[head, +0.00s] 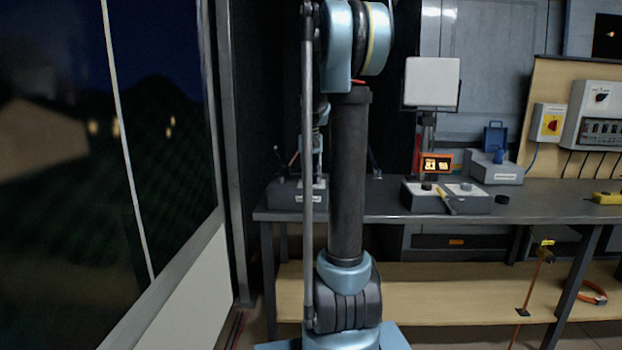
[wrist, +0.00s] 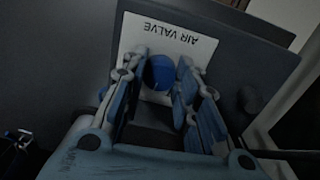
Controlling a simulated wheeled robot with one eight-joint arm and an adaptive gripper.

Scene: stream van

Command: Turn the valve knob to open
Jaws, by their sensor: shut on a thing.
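The valve knob (wrist: 160,70) is blue and round. In the head view my arm covers much of a grey box (head: 285,196) with a white label at the left end of the bench, and the knob cannot be made out there.
The dark bench (head: 370,212) also carries a grey two-part box (head: 470,200), an orange-lit display (head: 436,164) and a grey box with a blue top piece (head: 495,170). A dark window wall (head: 100,130) stands close on the left. A wooden shelf (head: 440,290) runs below.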

